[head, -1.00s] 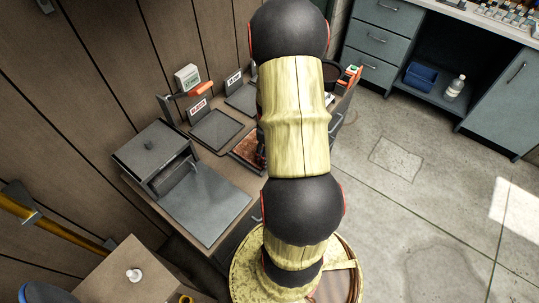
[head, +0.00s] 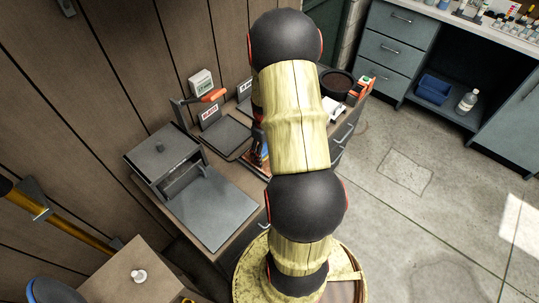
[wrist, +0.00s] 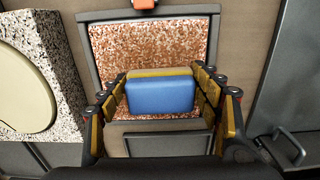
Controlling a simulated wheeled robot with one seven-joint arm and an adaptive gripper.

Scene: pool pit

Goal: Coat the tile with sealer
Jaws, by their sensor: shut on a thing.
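The tile (wrist: 149,48) is a reddish speckled square in a dark frame, centered in the wrist view. In the head view it is mostly hidden by my arm. My gripper (wrist: 163,90) is shut on a blue block (wrist: 160,95) with a yellow-brown layer along its far side. The block overlaps the near part of the tile in the picture; I cannot tell whether they touch. No container clearly marked as sealer can be made out.
The bench (head: 178,208) also bears a grey box (head: 165,152) with a flat plate (head: 213,208) before it, dark trays (head: 224,136), and a dark round dish (head: 337,83). A speckled block (wrist: 48,60) lies left of the tile. The floor (head: 430,210) right is open.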

